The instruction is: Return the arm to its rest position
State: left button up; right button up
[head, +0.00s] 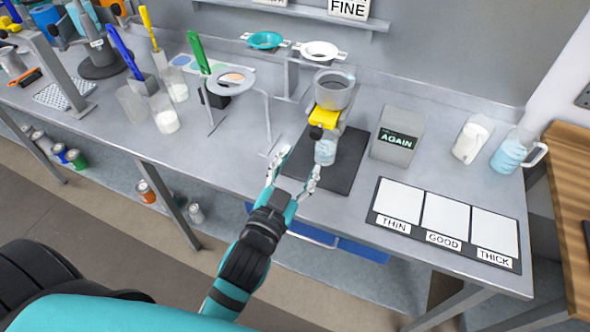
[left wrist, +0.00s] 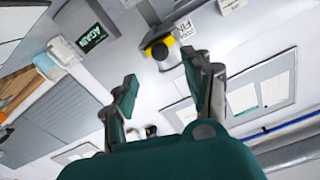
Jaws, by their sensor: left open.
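My left arm comes up from the bottom of the head view. My left gripper (head: 297,169) is open with nothing between its fingers, at the front edge of the bench by the dark mat (head: 345,165). A clear cup (head: 325,150) stands on the mat under a grey funnel cup (head: 334,90) with a yellow block (head: 325,118). The right fingertip is close to the clear cup; whether they touch I cannot tell. In the left wrist view the open gripper (left wrist: 160,75) also shows, with the yellow block (left wrist: 158,48) beyond it. My right gripper is not in view.
A grey box reading AGAIN (head: 398,137) and a THIN, GOOD, THICK board (head: 448,247) are to the right. A jug (head: 512,150) stands at the far right. Ring stands (head: 232,82) and small beakers (head: 163,115) are to the left. The bench's front left is clear.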

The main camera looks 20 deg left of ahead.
pick_arm(q)
jog(key=shift+s, duration=0.7)
jog(key=s+a+f+n+g, duration=0.1)
jog(key=s+f+g, duration=0.1)
jog(key=f, duration=0.2)
jog(key=s+a+f+g+y, duration=0.1)
jog(key=a+f+g, duration=0.1)
jog(key=f, duration=0.1)
jog(key=s+a+f+n+g, duration=0.1)
jog(key=s+f+g, duration=0.1)
jog(key=f+g, duration=0.15)
jog(key=s+a+f+g, duration=0.1)
jog(key=s+f+g, duration=0.6)
jog(key=s, duration=0.5)
notch_tip(320, 180, down, 30)
jog(key=s+g+b, duration=0.1)
jog(key=s+b, duration=0.1)
jog(key=s, duration=0.1)
jog(key=s+a+f+m+g+b, duration=0.1)
jog(key=s+a+f+b, duration=0.1)
jog(key=s+f, duration=1.3)
jog(key=shift+s+a+f, duration=0.35)
jog(key=shift+a+f, duration=0.3)
